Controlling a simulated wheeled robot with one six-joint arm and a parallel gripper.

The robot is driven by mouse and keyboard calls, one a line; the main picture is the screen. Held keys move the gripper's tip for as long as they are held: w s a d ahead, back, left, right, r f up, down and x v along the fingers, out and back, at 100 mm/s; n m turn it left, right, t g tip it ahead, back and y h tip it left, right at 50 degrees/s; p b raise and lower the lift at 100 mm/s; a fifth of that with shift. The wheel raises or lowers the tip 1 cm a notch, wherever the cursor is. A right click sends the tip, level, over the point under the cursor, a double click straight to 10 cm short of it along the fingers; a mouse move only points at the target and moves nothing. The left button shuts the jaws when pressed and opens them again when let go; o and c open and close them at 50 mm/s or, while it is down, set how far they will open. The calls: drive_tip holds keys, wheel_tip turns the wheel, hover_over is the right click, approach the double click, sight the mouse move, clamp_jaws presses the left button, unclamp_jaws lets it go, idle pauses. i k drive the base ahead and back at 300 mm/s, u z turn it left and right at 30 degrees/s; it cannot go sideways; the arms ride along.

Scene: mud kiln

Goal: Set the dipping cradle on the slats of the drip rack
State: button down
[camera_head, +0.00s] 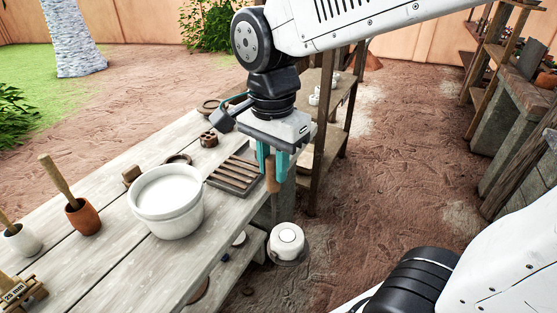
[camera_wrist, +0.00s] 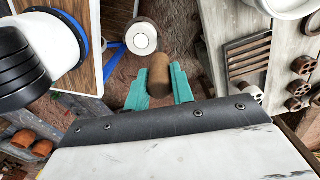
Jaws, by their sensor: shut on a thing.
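My gripper (camera_head: 272,170) is shut on a brown wooden cylinder, likely the handle of the dipping cradle (camera_head: 272,182). The handle hangs upright between the teal fingers, just right of the table edge. In the wrist view my gripper (camera_wrist: 159,92) also has the handle (camera_wrist: 160,75) between its fingers. Any frame of the cradle beyond the handle cannot be made out. The drip rack (camera_head: 226,187) is a dark slatted frame on the table, left of my gripper, its slats bare. In the wrist view the rack (camera_wrist: 248,58) lies to the right, apart from the handle.
A large white bucket (camera_head: 168,217) stands left of the rack. A holed brown block (camera_head: 209,139) sits behind the rack. A white round object (camera_head: 287,240) shows low beneath my gripper; whether it joins the handle is unclear. Wooden shelves (camera_head: 330,140) stand behind my gripper.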

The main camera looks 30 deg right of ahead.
sight(238, 169)
drive_tip(key=z, duration=1.2)
drive_tip(key=i, duration=0.95)
drive_tip(key=u, duration=1.85)
